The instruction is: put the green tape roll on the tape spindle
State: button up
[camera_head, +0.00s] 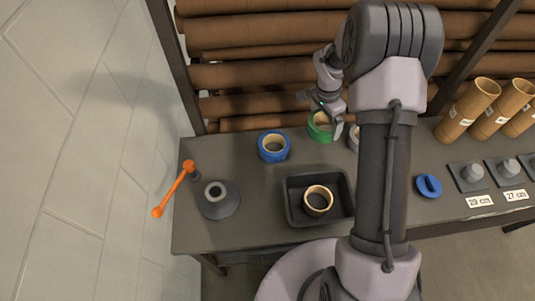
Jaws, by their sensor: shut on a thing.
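The green tape roll (314,132) is at the back of the bench, with a tan core. My gripper (328,116) is shut on it from above, one finger reaching down at its right side. The hand hides part of the roll, and I cannot tell whether the roll touches the bench. A grey cone-shaped piece with a round, light-ringed top (219,204) stands at the front left of the bench, apart from the roll; it looks like the tape spindle.
A blue tape roll (264,154) lies left of the green one. A grey roll (353,140) is partly behind my arm. A dark tray (294,207) holds a black roll (318,211). An orange-handled lever (174,190) stands beside the cone. Brown film tubes fill the back.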

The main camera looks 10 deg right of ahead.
jog(key=s+a+n, duration=0.1)
jog(key=a+n, duration=0.3)
jog(key=a, duration=0.8)
jog(key=r+n+t+y, duration=0.1)
jog(key=n+y, duration=0.1)
jog(key=n, duration=0.7)
send_over(216, 192)
jog(key=s+d, duration=0.1)
jog(key=f+b, duration=0.1)
jog(key=f, duration=0.2)
jog(key=f+b, duration=0.1)
jog(key=f, duration=0.2)
jog(key=f+b, duration=0.1)
jog(key=f, duration=0.3)
jog(key=shift+s+a, duration=0.25)
jog(key=shift+s, duration=0.1)
jog(key=shift+r, duration=0.2)
jog(key=shift+f, duration=0.25)
